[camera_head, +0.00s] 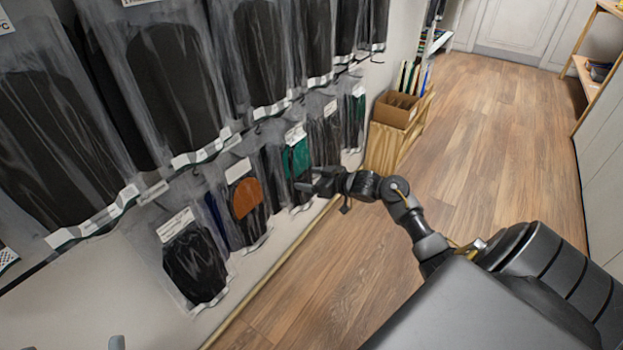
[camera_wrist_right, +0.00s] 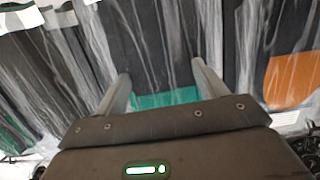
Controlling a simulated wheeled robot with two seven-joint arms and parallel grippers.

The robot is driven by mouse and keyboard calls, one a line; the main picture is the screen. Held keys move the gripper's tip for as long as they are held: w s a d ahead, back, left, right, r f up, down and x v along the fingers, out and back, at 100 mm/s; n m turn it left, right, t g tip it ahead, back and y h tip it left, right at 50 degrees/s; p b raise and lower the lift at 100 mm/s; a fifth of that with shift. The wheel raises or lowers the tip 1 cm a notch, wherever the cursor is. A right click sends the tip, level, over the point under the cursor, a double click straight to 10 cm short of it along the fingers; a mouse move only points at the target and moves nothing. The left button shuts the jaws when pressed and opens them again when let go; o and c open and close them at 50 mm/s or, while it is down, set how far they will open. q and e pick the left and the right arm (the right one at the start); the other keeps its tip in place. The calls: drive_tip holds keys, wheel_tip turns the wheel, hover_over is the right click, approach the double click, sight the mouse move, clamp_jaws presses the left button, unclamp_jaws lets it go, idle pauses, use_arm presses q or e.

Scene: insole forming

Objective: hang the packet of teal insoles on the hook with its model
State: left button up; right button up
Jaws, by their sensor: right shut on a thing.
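The packet of teal insoles (camera_head: 297,157) is a clear bag with a white label, with dark material below the teal. It is upright in the lower row on the wall, between an orange packet and dark ones. My right gripper (camera_head: 318,185) is shut on it at its lower right side. In the right wrist view the teal (camera_wrist_right: 165,98) shows between the fingers. I cannot tell whether the bag's top is on a hook. Small grey tips of my left gripper (camera_head: 117,342) show at the bottom left edge.
Large dark packets (camera_head: 172,90) hang in the row above. An orange packet (camera_head: 246,197) and a black packet (camera_head: 195,265) hang nearer me. A cardboard box (camera_head: 397,110) stands on a wooden crate beyond. The wood floor (camera_head: 490,150) to the right is clear.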

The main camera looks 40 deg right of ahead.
use_arm(q)
drive_tip(key=shift+a+r+p, duration=0.1)
drive_tip(key=shift+r+p, duration=0.2)
drive_tip(key=shift+r, duration=0.1)
use_arm(e)
drive_tip(key=shift+f, duration=0.15)
drive_tip(key=o, duration=1.1)
use_arm(q)
drive_tip(key=shift+f, duration=0.1)
wheel_tip(320, 180, down, 9)
drive_tip(key=w+g+y+p, duration=0.2)
drive_tip(key=g+y+p, duration=0.1)
drive_tip(key=g, duration=0.3)
drive_tip(key=shift+f+g+y, duration=0.2)
drive_tip(key=shift+g+y, duration=0.2)
drive_tip(key=shift+y, duration=0.2)
use_arm(e)
drive_tip(key=v, duration=1)
drive_tip(key=shift+s+d, duration=0.1)
drive_tip(key=shift+s, duration=0.3)
